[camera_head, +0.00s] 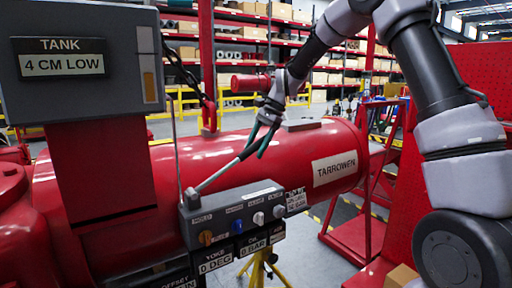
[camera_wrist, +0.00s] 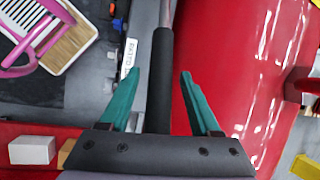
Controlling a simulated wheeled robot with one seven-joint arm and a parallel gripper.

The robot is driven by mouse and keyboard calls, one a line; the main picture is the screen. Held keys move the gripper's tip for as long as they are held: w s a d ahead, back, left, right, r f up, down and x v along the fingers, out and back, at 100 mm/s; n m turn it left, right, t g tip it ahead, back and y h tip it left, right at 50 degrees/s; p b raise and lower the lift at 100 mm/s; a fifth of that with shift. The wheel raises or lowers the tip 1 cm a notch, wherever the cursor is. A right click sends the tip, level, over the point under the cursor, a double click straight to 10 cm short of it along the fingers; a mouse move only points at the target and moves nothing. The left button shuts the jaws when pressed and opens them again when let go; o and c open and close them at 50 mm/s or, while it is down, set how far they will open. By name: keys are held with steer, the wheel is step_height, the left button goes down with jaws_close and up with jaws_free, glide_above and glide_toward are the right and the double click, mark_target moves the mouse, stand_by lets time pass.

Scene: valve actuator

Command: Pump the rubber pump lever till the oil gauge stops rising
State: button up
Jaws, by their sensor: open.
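The pump lever (camera_head: 217,176) rises at a slant to the right from the grey control block (camera_head: 235,215); its upper end is partly hidden by my gripper (camera_head: 262,138). In the wrist view, the lever's black rubber grip (camera_wrist: 160,70) runs between the two teal fingers of my gripper (camera_wrist: 160,74). The fingers are open, with a gap showing on both sides of the grip. The oil gauge (camera_head: 149,65) is a vertical strip on the grey panel at upper left, its lower part orange. The sign beside it (camera_head: 60,57) reads TANK, 4 CM LOW.
A red cylinder (camera_head: 330,140) marked TARROWEN lies behind the lever. The block carries several knobs and readouts, including 0 DEG and 0 BAR. A chain (camera_head: 190,75) hangs above the cylinder. A wooden board with a pink-handled object (camera_wrist: 60,45) lies at upper left in the wrist view.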

jaws_close()
stand_by(1.4)
